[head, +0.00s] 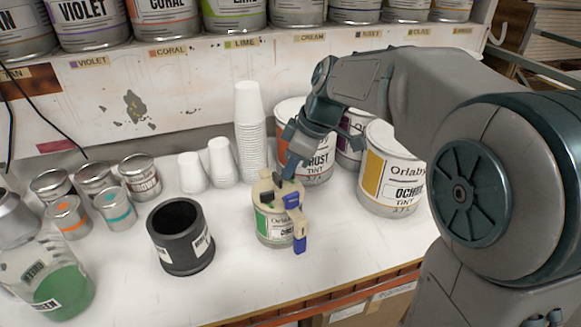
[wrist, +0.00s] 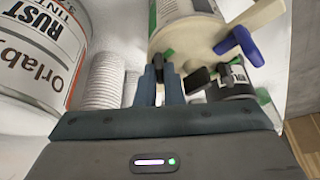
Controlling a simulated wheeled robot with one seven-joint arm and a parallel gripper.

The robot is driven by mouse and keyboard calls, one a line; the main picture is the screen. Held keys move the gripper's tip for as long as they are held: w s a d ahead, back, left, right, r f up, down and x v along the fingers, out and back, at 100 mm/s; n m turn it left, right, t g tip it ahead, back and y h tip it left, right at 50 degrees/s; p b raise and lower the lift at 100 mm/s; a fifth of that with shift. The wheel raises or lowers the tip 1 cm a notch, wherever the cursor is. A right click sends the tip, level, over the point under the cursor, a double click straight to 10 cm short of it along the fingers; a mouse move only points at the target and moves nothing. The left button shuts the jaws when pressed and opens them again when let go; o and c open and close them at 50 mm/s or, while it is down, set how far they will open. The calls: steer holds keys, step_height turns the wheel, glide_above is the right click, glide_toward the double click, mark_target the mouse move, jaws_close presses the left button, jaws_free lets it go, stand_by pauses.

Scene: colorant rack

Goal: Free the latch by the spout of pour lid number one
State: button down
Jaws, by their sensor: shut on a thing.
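A small can with a green-and-white label (head: 270,228) stands on the bench under a cream pour lid (head: 262,190). The lid also shows in the wrist view (wrist: 200,45), with a blue lever (wrist: 240,45) and a cream spout-like arm (wrist: 265,14). My gripper (head: 284,177) is at the top of the lid. In the wrist view its two narrow fingers (wrist: 162,82) are closed on a small dark latch (wrist: 167,70) at the lid's edge. A second black tab (wrist: 197,81) sticks out to the right. The latch's exact position is partly hidden by the fingers.
Larger Rust (head: 318,160) and Ochre (head: 390,185) cans stand close behind and right. Stacked white cups (head: 250,120) are behind. A black cylinder (head: 180,240), small cans and a green-filled beaker (head: 60,285) are left. The bench front is clear.

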steer(key=shift+w+n+g+b, duration=0.1)
steer(key=shift+n+g+b, duration=0.7)
steer(key=shift+n, duration=1.7)
stand_by(0.9)
steer(key=c, duration=1.8)
jaws_free()
steer(key=v, duration=0.7)
steer(key=p+v, duration=0.1)
steer(key=v, duration=0.5)
steer(key=shift+w+d+r, duration=0.2)
steer(key=shift+w+r, duration=0.05)
steer(key=shift+r, duration=0.05)
